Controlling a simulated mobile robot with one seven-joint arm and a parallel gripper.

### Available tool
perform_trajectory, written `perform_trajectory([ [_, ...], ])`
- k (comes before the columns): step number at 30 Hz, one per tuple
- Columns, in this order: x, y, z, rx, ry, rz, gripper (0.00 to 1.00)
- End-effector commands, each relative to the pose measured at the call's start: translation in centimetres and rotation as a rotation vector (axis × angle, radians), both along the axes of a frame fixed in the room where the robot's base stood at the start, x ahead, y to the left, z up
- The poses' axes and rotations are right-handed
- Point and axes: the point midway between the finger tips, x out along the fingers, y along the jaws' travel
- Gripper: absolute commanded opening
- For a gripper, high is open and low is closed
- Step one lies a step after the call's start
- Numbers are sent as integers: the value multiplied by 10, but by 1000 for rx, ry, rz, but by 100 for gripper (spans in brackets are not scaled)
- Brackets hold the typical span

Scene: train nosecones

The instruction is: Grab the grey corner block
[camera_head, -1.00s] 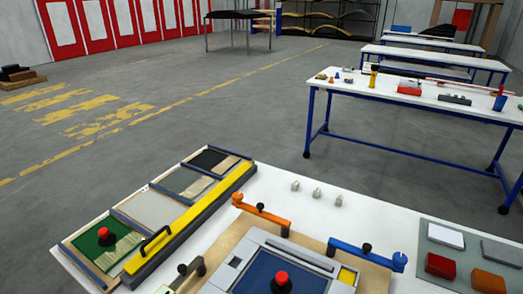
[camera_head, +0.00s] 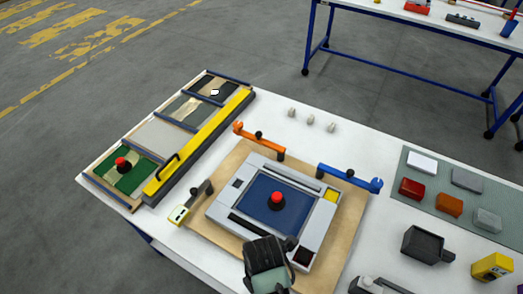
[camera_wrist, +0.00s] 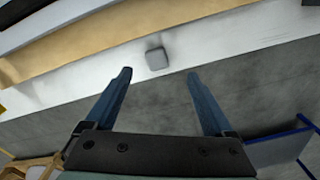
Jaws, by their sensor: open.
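A small grey block (camera_wrist: 156,59) with rounded edges lies on the white table top, near the table edge, in the wrist view. It is the likely grey corner block. My gripper (camera_wrist: 158,73) is open, with its two blue fingers apart and nothing between them. The block shows just past the fingertips, about midway between them; the height gap is hard to judge. In the head view a dark part of my arm is at the bottom middle, and I cannot make out this block there.
A blue-and-grey panel (camera_head: 309,232) with a red knob (camera_head: 277,199) sits on a wooden board (camera_head: 222,165) with clamps. A long yellow bar (camera_head: 204,143) lies at left. Several coloured blocks, including a light grey one (camera_head: 487,220), are on a grey mat (camera_head: 409,158) at right.

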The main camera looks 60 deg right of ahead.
Motion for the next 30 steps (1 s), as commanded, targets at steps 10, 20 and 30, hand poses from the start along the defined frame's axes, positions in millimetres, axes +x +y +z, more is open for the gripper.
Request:
perform_trajectory([
  [10, 3, -2, -25, 1, 2, -2, 88],
  [20, 5, -2, -57, -1, -1, -1, 88],
  [30, 5, -2, -57, -2, -2, -1, 68],
])
